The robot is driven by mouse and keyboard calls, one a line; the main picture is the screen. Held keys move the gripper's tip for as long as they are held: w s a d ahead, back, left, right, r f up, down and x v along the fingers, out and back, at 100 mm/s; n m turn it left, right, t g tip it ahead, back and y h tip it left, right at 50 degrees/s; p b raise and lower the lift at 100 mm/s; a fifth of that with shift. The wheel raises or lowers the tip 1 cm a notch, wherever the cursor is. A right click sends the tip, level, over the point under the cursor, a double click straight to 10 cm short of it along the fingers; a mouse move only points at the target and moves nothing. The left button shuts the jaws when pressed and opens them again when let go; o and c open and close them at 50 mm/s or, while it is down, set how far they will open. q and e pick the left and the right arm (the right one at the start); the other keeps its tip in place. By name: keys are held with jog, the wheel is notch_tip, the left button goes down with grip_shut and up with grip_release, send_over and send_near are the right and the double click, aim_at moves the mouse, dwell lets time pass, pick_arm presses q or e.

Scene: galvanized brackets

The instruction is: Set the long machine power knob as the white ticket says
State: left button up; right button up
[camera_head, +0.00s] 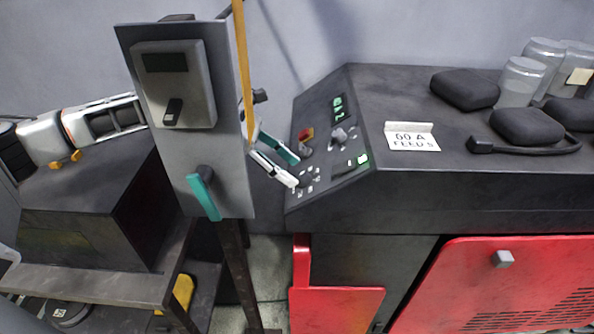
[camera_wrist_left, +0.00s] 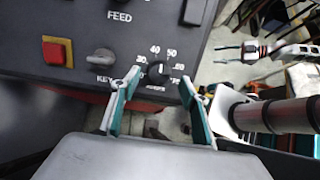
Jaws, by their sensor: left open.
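The white ticket (camera_head: 412,142) stands on the dark machine's top and appears to read "50 A" and "FEED 5". In the left wrist view a black round knob (camera_wrist_left: 157,73) sits in a numbered scale, with 40 and 50 above it and a partly hidden label below. I cannot tell where its pointer stands. My left gripper (camera_head: 283,168) is open at the lower part of the control panel (camera_head: 347,107). Its teal fingers (camera_wrist_left: 158,92) lie on either side of the knob in the wrist view, apart from it. My right gripper (camera_wrist_left: 245,52) seems to show small there.
A red button (camera_wrist_left: 56,51) and a grey key knob (camera_wrist_left: 101,58) lie left of the scale. A grey upright box (camera_head: 185,150) with a teal lever (camera_head: 203,194) hides part of my left arm. Black pads (camera_head: 465,89) and jars (camera_head: 521,82) stand on the machine top.

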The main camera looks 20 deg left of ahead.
aim_at(299, 175)
pick_arm(q)
jog(key=shift+x, duration=1.6)
jog(key=c, duration=1.1)
